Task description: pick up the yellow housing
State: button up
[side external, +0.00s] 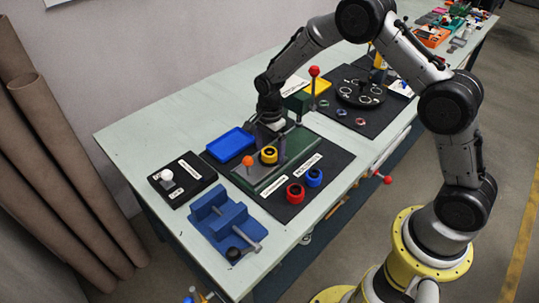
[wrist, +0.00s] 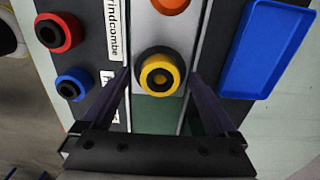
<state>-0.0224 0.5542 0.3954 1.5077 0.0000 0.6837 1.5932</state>
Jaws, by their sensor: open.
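The yellow housing (side external: 269,155) is a short ring with a dark centre. It sits on the green and grey fixture (side external: 290,171) on the bench. In the wrist view the yellow housing (wrist: 160,75) lies between and just beyond my two fingers. My gripper (wrist: 158,76) is open, with one finger on each side of the housing and a gap on both sides. In the side view my gripper (side external: 268,140) points down right at the housing, and its fingertips are hard to make out there.
A red housing (side external: 295,193) and a blue housing (side external: 314,177) stand on the black mat. An orange knob (side external: 248,161) rises beside the yellow housing. A blue tray (side external: 231,143) lies behind, and a blue vise (side external: 225,220) stands in front. A red-topped lever (side external: 314,72) stands farther back.

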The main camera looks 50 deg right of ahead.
jog(key=shift+c, duration=0.3)
grip_shut()
jog(key=shift+r, duration=0.1)
jog(key=shift+r, duration=0.1)
